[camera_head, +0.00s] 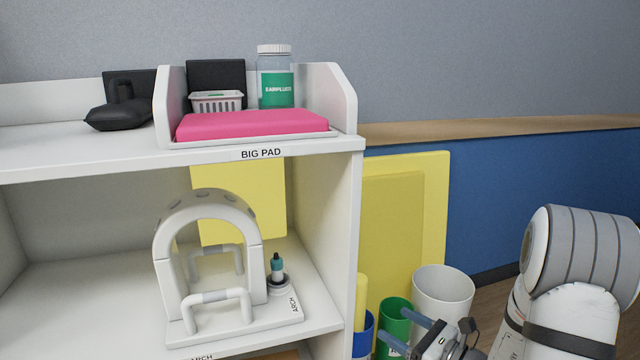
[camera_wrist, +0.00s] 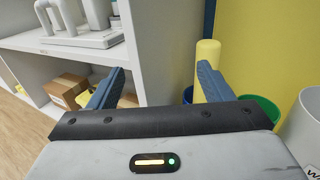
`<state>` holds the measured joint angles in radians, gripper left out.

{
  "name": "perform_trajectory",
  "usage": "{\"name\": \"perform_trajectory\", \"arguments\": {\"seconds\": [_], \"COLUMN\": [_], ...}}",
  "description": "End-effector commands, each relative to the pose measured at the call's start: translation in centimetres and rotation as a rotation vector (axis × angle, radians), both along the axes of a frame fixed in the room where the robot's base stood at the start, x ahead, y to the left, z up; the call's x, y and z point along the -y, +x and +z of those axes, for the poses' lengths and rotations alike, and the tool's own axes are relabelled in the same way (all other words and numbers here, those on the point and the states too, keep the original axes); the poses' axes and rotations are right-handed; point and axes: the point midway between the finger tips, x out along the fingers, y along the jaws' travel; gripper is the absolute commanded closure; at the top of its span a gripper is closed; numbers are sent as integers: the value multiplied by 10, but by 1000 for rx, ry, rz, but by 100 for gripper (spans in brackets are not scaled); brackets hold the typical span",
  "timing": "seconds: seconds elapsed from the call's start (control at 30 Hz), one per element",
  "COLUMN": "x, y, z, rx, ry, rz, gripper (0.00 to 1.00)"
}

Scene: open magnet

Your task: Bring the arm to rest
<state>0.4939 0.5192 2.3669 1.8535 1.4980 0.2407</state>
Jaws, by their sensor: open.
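My gripper (camera_head: 406,334) shows at the lower right of the head view, beside the shelf unit and in front of the bins. In the wrist view my gripper (camera_wrist: 160,88) has its two blue fingers spread wide apart, with nothing between them. It is open and empty. My arm comes in from the lower right of the head view and is bent, with part of it cut off by the frame's edge.
A white shelf unit (camera_head: 345,215) stands left, with a pink pad (camera_head: 250,124) above and a white arch (camera_head: 207,212) below. Green (camera_head: 395,318) and white (camera_head: 443,293) bins stand by my gripper. Yellow panels (camera_head: 436,200) lean behind. A cardboard box (camera_wrist: 66,88) sits on a low shelf.

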Motion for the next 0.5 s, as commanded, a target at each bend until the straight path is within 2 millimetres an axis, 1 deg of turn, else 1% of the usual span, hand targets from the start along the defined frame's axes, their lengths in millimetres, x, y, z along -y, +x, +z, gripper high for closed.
{"name": "perform_trajectory", "arguments": {"seconds": [0.03,0.33,0.47,0.5], "x": [-5,-40,-58,-64], "y": [-3,-27,-43,-49], "z": [13,58,84,93], "rx": [6,35,58,66], "ry": [-16,-140,-217,-245], "rz": [24,197,296,329], "gripper": [27,27,27,27]}}
